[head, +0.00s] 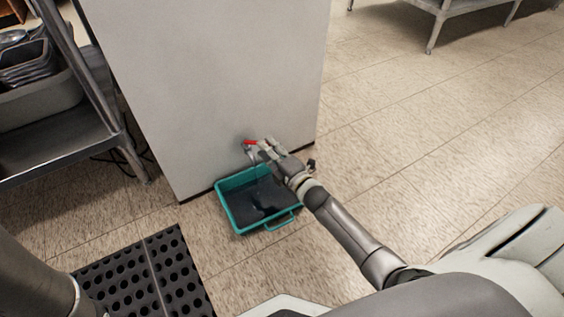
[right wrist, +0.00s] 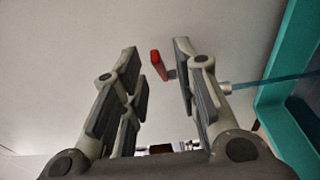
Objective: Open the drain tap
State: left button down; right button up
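The drain tap has a red handle (head: 248,142) and sits low on the front of a pale grey cabinet. In the right wrist view the red handle (right wrist: 158,65) shows between my fingertips, closer to the right-hand finger. My right gripper (head: 265,146) is at the tap with its fingers apart; the wrist view also shows it open (right wrist: 155,58). I cannot tell whether a finger touches the handle. A metal spout (right wrist: 227,88) shows beside the right-hand finger. A bluish streak like water (right wrist: 272,80) runs from it towards the teal tray. My left gripper is not in view.
The teal tray (head: 229,213) lies on the floor under the tap, with a dark inside. A black perforated mat (head: 130,282) lies at the lower left. A metal rack (head: 75,150) with tubs stands left of the cabinet (head: 215,75).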

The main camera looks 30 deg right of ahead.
jog(key=s+d, duration=0.1)
jog(key=s, duration=0.9)
jog(key=shift+d, duration=0.35)
jog(key=shift+c, duration=0.4)
